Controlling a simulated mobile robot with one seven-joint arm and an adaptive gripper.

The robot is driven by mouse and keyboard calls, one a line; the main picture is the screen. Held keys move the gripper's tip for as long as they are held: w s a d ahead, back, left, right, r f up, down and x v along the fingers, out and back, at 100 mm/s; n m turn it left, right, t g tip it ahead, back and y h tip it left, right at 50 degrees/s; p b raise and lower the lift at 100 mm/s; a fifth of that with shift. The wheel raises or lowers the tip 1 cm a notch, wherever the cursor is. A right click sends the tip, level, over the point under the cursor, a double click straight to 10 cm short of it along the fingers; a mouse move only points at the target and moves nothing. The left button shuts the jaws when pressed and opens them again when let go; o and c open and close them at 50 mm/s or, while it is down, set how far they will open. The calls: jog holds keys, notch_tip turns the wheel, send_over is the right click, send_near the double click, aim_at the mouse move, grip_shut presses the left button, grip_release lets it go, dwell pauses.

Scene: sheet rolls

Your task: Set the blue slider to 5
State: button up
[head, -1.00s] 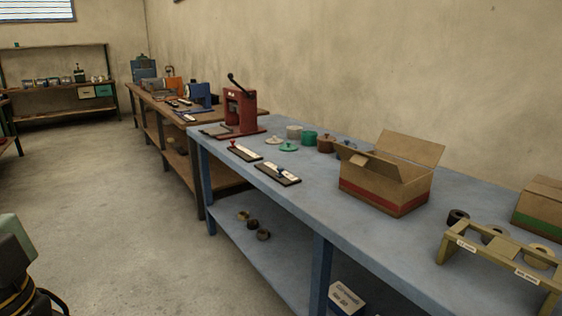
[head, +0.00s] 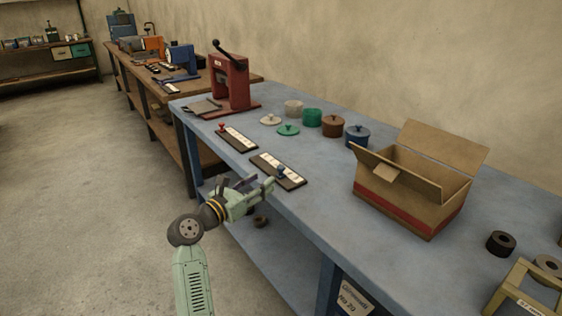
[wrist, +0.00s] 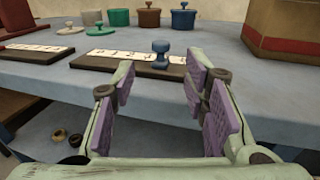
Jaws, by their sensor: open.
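The blue slider is a dark board with a white marked strip (head: 275,166) and a blue knob (head: 282,171), lying on the blue-grey table near its front edge. In the wrist view its knob (wrist: 160,48) stands upright toward the right part of the strip (wrist: 118,56). The strip's marks are too small to read surely. My gripper (head: 262,185) is open and empty, in front of the board at the table's edge. In the wrist view the knob shows beyond the gap between the purple-padded fingers (wrist: 160,76), apart from them.
A similar board with a red knob (head: 222,128) lies left of the blue slider. Behind are lidded pots, such as the blue pot (head: 357,135). An open cardboard box (head: 405,205) stands right; a red press (head: 230,82) stands left. The table around the blue slider's board is clear.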

aim_at(278, 169)
jog(key=p+x, duration=0.1)
jog(key=x, duration=0.3)
jog(key=p+x, duration=0.1)
jog(key=x, duration=0.3)
jog(key=shift+w+d+r, duration=0.15)
jog(key=shift+d+r, duration=0.05)
jog(key=shift+r, duration=0.05)
jog(key=shift+w+d+f, duration=0.1)
jog(key=shift+w+d, duration=0.3)
jog(key=shift+w, duration=0.15)
jog(key=shift+c, duration=0.3)
grip_shut()
